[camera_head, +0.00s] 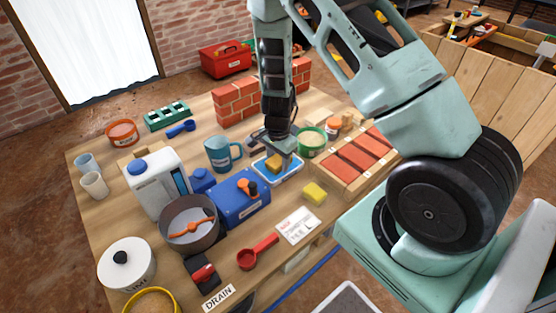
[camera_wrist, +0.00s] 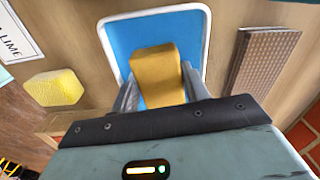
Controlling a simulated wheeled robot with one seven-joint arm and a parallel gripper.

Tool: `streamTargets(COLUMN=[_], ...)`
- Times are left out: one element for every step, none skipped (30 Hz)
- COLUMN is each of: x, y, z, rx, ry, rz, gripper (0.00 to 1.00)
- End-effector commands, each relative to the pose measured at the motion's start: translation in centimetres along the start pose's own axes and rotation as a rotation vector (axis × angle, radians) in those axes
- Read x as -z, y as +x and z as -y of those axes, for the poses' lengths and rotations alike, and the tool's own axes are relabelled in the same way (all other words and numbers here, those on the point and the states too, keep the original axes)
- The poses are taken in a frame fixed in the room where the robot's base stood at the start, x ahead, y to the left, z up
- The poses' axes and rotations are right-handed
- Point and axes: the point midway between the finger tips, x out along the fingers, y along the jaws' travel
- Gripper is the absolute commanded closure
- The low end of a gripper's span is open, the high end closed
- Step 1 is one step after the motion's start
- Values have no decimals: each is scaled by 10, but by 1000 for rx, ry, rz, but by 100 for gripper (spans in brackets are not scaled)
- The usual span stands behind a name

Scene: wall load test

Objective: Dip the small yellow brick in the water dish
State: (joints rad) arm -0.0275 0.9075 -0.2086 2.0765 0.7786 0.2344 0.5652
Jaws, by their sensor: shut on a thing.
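My gripper (camera_head: 277,155) points down over the water dish, a shallow blue tray with a white rim (camera_head: 290,173). In the wrist view, my gripper (camera_wrist: 160,92) is shut on the small yellow brick (camera_wrist: 158,72), one finger on each side. The brick also shows in the head view (camera_head: 273,164), partly hidden by the gripper. In the wrist view the brick lies over the blue inside of the dish (camera_wrist: 122,38). I cannot tell whether it touches the water or hangs just above it.
A yellow sponge (camera_head: 314,193) lies in front of the dish. A blue toolbox (camera_head: 240,204) and teal mug (camera_head: 222,154) stand left. A green tub (camera_head: 311,140) and a wooden tray of red bricks (camera_head: 350,168) stand right. A brick wall (camera_head: 237,101) rises behind.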

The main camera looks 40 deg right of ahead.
Motion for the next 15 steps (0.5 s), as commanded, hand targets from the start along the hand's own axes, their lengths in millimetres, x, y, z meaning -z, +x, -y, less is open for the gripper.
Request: streamTargets(x=[0, 0, 0, 0, 0, 0, 0, 0, 0, 0, 0, 0, 0, 0, 0], y=[0, 0, 0, 0, 0, 0, 0, 0, 0, 0, 0, 0, 0, -1, -3], z=[0, 0, 0, 0, 0, 0, 0, 0, 0, 0, 0, 0, 0, 0, 0], rx=[1, 1, 1, 1, 1, 1, 1, 1, 1, 1, 1, 0, 0, 0, 1], ry=[0, 0, 0, 0, 0, 0, 0, 0, 0, 0, 0, 0, 0, 0, 0], rz=[0, 0, 0, 0, 0, 0, 0, 0, 0, 0, 0, 0, 0, 0, 0], gripper=[73, 73, 52, 44, 35, 29, 29, 29, 29, 29, 29, 29, 29, 29, 29])
